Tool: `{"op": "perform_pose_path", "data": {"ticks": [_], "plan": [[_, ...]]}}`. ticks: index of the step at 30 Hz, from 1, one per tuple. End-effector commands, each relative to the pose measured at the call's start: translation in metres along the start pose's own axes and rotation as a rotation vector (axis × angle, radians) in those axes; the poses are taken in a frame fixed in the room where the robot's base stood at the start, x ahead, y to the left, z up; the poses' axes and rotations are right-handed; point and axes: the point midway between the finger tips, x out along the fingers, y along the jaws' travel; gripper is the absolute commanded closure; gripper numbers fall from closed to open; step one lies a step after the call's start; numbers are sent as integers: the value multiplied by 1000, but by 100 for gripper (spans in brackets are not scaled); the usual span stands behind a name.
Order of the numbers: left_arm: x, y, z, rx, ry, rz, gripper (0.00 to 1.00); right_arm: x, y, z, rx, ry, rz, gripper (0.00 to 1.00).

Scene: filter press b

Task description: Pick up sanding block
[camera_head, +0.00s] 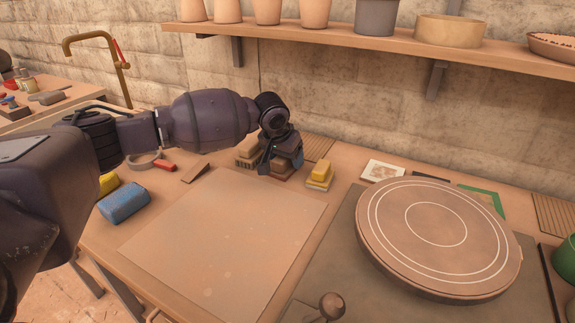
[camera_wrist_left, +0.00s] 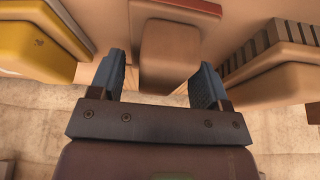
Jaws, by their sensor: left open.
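A brown block, which looks like the sanding block (camera_wrist_left: 170,45), sits between the two blue fingers of my left gripper (camera_wrist_left: 160,75) in the left wrist view. The fingers are apart, with a gap visible on each side of the block. In the head view the left gripper (camera_head: 281,160) is over the back of the table, and the block (camera_head: 281,169) is partly hidden under it. My right gripper is not in view.
A yellow block (camera_head: 321,174) stands close right of the gripper, and a ridged block (camera_head: 247,152) close left. A flat board (camera_head: 225,230) lies in front. A blue sponge (camera_head: 124,203) is at left, a round wheel (camera_head: 438,235) at right. A shelf (camera_head: 390,42) hangs above.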

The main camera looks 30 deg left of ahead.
Motion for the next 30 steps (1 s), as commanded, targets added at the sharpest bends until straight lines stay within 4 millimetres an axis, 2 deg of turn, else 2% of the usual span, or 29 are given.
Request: {"op": "perform_pose_path", "data": {"ticks": [5, 16, 24, 30], "plan": [[-4, 0, -2, 0, 6, 0, 30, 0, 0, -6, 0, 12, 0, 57], [-3, 0, -2, 0, 5, 0, 86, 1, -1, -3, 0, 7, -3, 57], [-7, 0, -3, -1, 6, 0, 86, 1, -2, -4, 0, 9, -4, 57], [-34, 0, -15, -2, 13, 1, 86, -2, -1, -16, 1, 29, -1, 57]]}}
